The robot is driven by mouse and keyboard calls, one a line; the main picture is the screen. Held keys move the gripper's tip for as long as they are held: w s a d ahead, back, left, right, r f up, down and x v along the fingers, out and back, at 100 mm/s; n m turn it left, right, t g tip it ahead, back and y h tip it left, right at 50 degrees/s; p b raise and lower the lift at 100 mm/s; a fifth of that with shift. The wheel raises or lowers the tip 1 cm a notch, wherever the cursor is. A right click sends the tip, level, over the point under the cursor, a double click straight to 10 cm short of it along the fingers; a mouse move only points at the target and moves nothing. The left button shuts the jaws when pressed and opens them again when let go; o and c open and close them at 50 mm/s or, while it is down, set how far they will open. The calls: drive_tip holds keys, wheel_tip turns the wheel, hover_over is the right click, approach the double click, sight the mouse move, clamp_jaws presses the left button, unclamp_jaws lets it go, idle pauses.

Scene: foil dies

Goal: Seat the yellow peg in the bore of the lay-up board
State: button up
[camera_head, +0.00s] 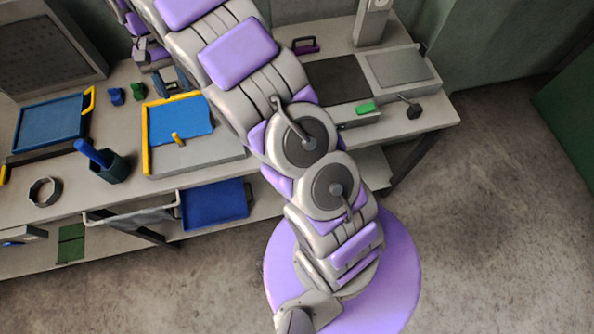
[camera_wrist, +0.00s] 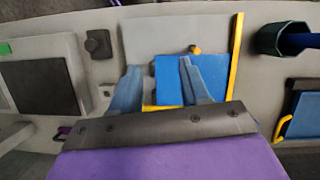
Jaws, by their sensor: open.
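The lay-up board (camera_head: 215,155) is a grey slab with a blue panel (camera_head: 180,120) edged by yellow strips. It also shows in the wrist view (camera_wrist: 150,35). A small yellow peg (camera_head: 178,139) is at the blue panel's front edge. In the wrist view the peg (camera_wrist: 194,49) shows as a short stub beyond the fingertips. I cannot tell whether it stands or lies, and no bore is clearly visible. My gripper (camera_wrist: 162,72) is open and empty, its two blue-grey fingers over the board. In the head view my gripper (camera_head: 172,82) is at the board's far side.
A dark green cup (camera_head: 112,168) with a blue handle stands left of the board. A blue tray (camera_head: 50,125) lies farther left. A metal ring (camera_head: 44,192) sits near the front edge. A black block (camera_head: 413,108) and green piece (camera_head: 365,107) are at right.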

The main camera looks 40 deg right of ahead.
drive_tip(key=s+d+r, duration=0.4)
drive_tip(key=s+r, duration=0.2)
drive_tip(key=s, duration=0.3)
drive_tip(key=s+d+n+t, duration=0.1)
drive_tip(key=s+d, duration=0.1)
drive_tip(key=s, duration=1.2)
drive_tip(key=s+d+n+t, duration=0.1)
drive_tip(key=s+d, duration=0.2)
drive_tip(key=s, duration=1.2)
drive_tip(key=shift+s+d+f+h, duration=0.2)
drive_tip(key=shift+d+f+h, duration=0.1)
drive_tip(key=shift+f, duration=0.1)
drive_tip(key=shift+a, duration=0.1)
